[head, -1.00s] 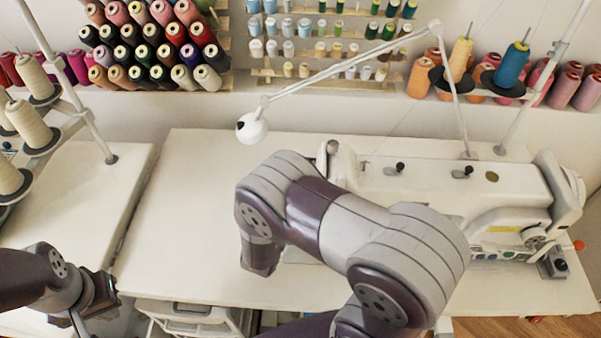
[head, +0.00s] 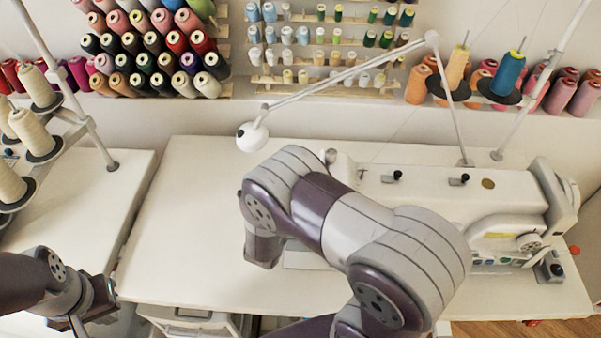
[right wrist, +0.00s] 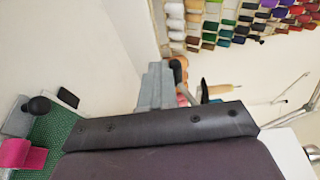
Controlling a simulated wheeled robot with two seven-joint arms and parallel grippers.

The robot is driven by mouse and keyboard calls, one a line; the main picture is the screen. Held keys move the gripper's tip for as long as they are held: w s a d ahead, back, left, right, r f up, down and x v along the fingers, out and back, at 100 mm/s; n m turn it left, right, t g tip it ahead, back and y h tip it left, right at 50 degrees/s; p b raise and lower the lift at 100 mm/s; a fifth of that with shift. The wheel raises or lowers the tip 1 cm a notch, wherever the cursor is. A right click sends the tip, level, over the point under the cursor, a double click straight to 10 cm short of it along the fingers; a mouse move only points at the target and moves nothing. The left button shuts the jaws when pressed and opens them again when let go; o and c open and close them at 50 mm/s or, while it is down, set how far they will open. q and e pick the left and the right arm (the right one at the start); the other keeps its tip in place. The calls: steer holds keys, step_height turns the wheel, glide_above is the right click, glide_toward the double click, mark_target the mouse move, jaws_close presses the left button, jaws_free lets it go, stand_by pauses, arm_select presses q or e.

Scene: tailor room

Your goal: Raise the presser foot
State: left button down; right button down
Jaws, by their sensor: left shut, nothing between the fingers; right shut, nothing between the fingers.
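The white sewing machine (head: 440,199) stands on the right part of the white table (head: 200,215). My right arm crosses in front of its left end in the head view, so the presser foot and needle area are hidden. The tip of my right gripper is not clear in the head view. In the right wrist view, the dark gripper body fills the bottom, and the grey fingers of my right gripper (right wrist: 160,95) appear together and empty. My left gripper (head: 103,297) is shut and empty at the lower left, near the table's front left corner.
A white lamp (head: 252,136) on a jointed arm hangs over the table. Thread spools (head: 150,50) line the wall racks. A second table (head: 75,200) with cone stands is at the left. A green surface (right wrist: 55,125) and a pink item (right wrist: 20,155) show in the right wrist view.

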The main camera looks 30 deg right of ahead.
steer(key=r+p, duration=0.2)
steer(key=r, duration=0.1)
steer(key=r+p, duration=0.1)
steer(key=shift+w+d+r, duration=0.15)
steer(key=shift+w+d, duration=0.05)
steer(key=shift+w, duration=0.1)
steer(key=s+a+f+b, duration=0.1)
steer(key=s+a+f, duration=0.2)
steer(key=s, duration=0.3)
steer(key=shift+a, duration=0.35)
stand_by(0.5)
